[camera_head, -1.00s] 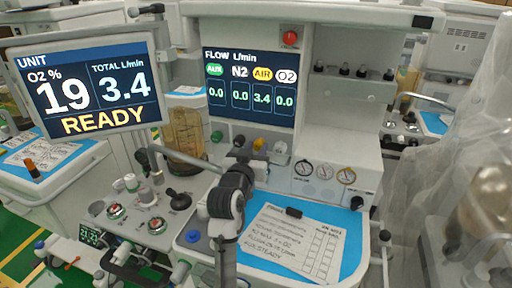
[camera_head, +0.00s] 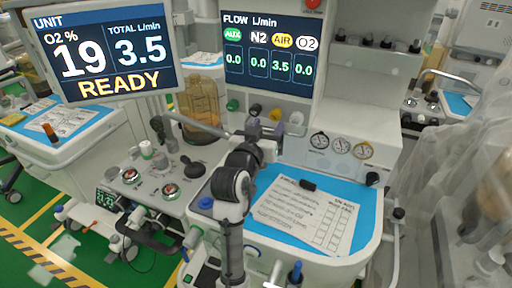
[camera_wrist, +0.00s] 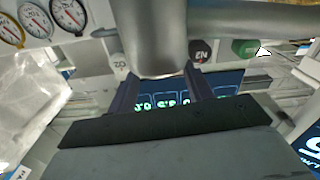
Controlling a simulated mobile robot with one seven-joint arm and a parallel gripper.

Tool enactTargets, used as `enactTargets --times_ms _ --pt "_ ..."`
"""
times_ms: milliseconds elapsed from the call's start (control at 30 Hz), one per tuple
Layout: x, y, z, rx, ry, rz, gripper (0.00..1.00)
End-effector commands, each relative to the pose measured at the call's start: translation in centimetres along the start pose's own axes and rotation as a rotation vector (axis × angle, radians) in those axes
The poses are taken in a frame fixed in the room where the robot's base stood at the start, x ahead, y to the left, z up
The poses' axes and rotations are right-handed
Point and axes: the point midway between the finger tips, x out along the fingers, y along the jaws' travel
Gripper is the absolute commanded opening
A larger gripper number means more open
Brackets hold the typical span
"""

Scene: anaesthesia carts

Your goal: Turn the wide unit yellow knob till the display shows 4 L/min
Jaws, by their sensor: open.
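The yellow knob (camera_head: 276,114) is in the row of knobs under the flow display (camera_head: 268,55) in the head view. The flow display reads 3.5 under AIR and 0.0 in the other columns. The large display (camera_head: 106,50) at left reads O2 19, total 3.5 L/min and READY. My gripper (camera_head: 266,132) is at the knob row, just below the yellow knob; contact cannot be told. In the wrist view my gripper's dark fingers (camera_wrist: 161,92) are apart.
A black knob (camera_head: 255,109) and a pale knob (camera_head: 297,118) flank the yellow one; a green knob (camera_head: 232,104) is further left. Gauges (camera_head: 341,145) are at right. A paper sheet (camera_head: 300,215) lies on the blue worktop.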

Motion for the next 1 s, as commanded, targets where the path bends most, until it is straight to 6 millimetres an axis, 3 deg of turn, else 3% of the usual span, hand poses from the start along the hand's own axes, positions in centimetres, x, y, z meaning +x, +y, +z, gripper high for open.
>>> enactTargets --times_ms 200,400,600,867,1000 --pt "-5.2 -0.1 0.3 0.001 0.003 -0.002 0.51" --pt "-8.3 -0.1 0.2 0.000 0.001 -0.001 0.51" --pt "-9.5 0.0 0.1 0.000 0.000 0.001 0.51" --pt "-9.5 0.0 0.0 0.000 -0.001 0.000 0.51" --pt "-9.5 -1.1 -0.5 -0.001 -0.011 -0.010 0.51"
